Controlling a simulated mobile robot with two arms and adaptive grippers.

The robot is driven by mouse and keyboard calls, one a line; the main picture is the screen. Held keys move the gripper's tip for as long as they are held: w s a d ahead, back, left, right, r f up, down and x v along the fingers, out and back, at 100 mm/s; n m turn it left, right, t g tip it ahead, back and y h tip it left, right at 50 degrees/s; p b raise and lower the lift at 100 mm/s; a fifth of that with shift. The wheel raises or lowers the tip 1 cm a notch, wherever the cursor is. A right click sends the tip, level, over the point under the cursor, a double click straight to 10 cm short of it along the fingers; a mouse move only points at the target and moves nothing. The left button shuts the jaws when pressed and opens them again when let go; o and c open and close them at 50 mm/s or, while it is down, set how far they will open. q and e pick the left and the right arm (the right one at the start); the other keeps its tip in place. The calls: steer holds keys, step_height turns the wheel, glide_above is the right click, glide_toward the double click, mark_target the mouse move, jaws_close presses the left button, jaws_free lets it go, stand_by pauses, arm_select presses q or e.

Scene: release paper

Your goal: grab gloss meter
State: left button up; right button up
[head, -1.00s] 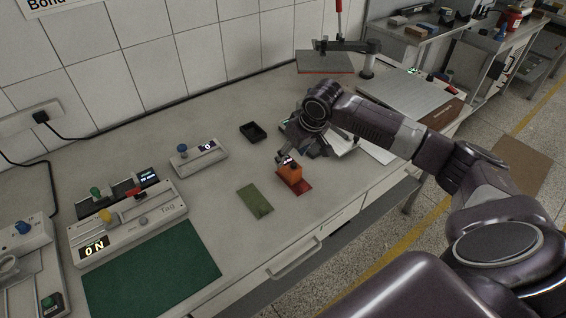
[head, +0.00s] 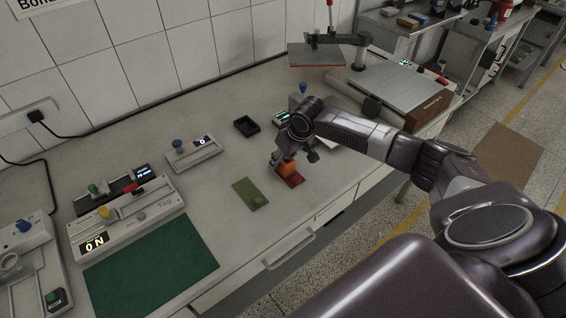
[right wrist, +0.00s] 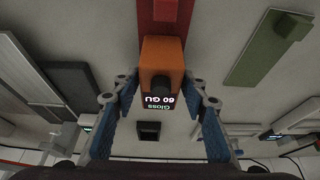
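The gloss meter is a small orange block (head: 287,168) on a dark red sheet (head: 294,181) on the bench. In the right wrist view the orange block (right wrist: 163,55) shows a display reading "Gloss 60 GU". My right gripper (head: 285,160) is down at the block from above and behind. In the right wrist view its blue-padded fingers (right wrist: 161,78) stand either side of the block, with tips very near its sides and thin gaps showing. The gripper partly hides the block in the head view. My left gripper is not in view.
An olive green sheet (head: 250,194) lies left of the red sheet. A small black tray (head: 246,126) sits behind. A grey device (head: 194,151) and a larger "Tag" device (head: 127,215) stand left, with a green mat (head: 151,267) in front. A press stand (head: 358,52) is at the back right.

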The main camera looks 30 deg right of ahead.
jaws_close()
steer(key=shift+r, duration=0.1)
steer(key=shift+w+r, duration=0.1)
